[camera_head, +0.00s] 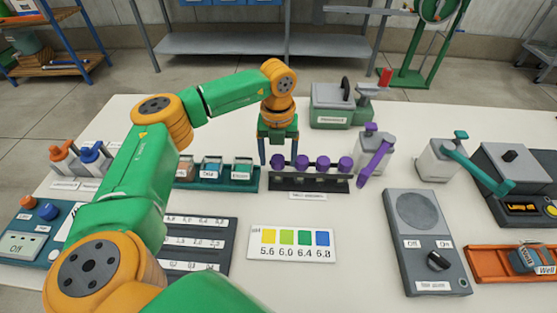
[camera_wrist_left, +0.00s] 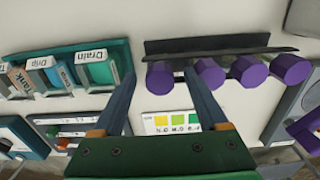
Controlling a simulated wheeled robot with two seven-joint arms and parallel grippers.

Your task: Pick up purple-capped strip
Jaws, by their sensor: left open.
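Several purple-capped strips stand in a row in a dark rack (camera_head: 310,184) near the middle of the table. The leftmost purple cap (camera_head: 277,160) is at my left gripper (camera_head: 279,157), which points down with its fingers open and empty. In the left wrist view the leftmost purple cap (camera_wrist_left: 160,76) appears between the two fingertips of my left gripper (camera_wrist_left: 160,74). I cannot tell whether either finger touches it. The other purple caps (camera_wrist_left: 242,69) are to the right of the fingers. The strip bodies below the caps are mostly hidden. My right gripper is not in view.
A teal rack (camera_head: 243,183) with labelled containers stands just left of the dark rack. A colour chart card (camera_head: 291,245) lies in front. A purple-handled valve (camera_head: 375,155) stands close on the right. A grey box (camera_head: 329,102) is behind. White table is bare between them.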

